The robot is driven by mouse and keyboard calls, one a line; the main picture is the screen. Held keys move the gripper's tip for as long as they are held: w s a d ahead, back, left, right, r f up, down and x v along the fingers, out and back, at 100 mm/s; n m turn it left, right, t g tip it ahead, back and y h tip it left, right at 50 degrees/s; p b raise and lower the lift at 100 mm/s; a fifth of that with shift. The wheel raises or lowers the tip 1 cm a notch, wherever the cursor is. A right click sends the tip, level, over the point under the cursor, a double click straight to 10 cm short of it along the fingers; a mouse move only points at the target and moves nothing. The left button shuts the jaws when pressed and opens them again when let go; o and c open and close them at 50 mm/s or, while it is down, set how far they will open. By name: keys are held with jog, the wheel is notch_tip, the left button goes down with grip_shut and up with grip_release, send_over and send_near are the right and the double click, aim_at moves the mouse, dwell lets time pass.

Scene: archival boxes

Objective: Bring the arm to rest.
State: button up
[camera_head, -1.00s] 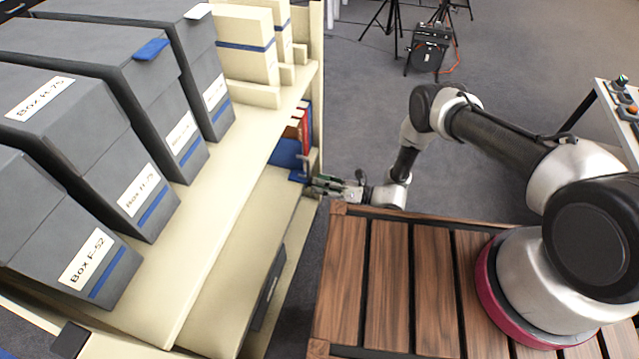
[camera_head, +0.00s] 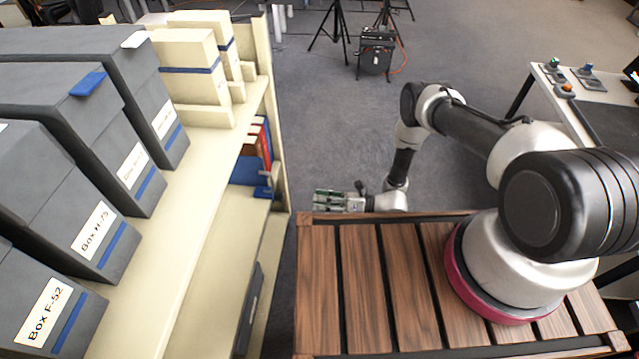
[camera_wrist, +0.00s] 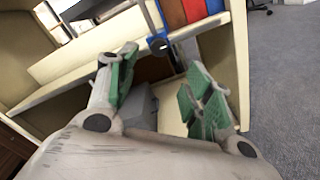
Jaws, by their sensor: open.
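My gripper (camera_head: 318,199) is at the end of my bent arm, just right of the shelf unit's end post and level with the lower shelf. In the wrist view my gripper (camera_wrist: 165,85) has its green-padded fingers spread apart with nothing between them. The shelf's lower compartment (camera_wrist: 75,75) and the binders above it show beyond the fingers. In the head view a clear gap of floor lies between the fingertips and the shelf.
Grey boxes such as Box F-52 (camera_head: 45,312) line the upper shelf (camera_head: 200,200). Blue and red binders (camera_head: 250,165) stand lower down. A bench with controls (camera_head: 570,95) stands at right. A tripod (camera_head: 333,30) and a black case (camera_head: 376,50) stand on open floor.

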jog(key=s+d+n+g+h, duration=0.2)
jog(key=s+d+n+g, duration=0.2)
jog(key=s+n+g, duration=0.55)
jog(key=d+r+n+h, duration=0.45)
jog(key=d+r, duration=0.25)
jog(key=r, duration=0.6)
jog(key=d+r+n+h, duration=0.4)
jog(key=d+r+n, duration=0.3)
jog(key=r, duration=0.5)
jog(key=d+r+n+h, duration=0.4)
jog(key=d+r, duration=0.4)
jog(key=r, duration=0.5)
jog(key=s+d+r+n+t+h, duration=0.1)
jog(key=s+d+r+t, duration=0.1)
jog(key=r, duration=0.5)
jog(key=s+d+r+t+h, duration=0.1)
jog(key=s+d+r+t, duration=0.2)
jog(key=r, duration=0.5)
jog(key=s+d+r+n+t+h, duration=0.1)
jog(key=s+d+r+t, duration=0.2)
jog(key=r+t, duration=0.3)
jog(key=shift+s+d+r+n, duration=0.2)
jog(key=shift+s+r+n, duration=0.15)
jog(key=shift+r, duration=0.5)
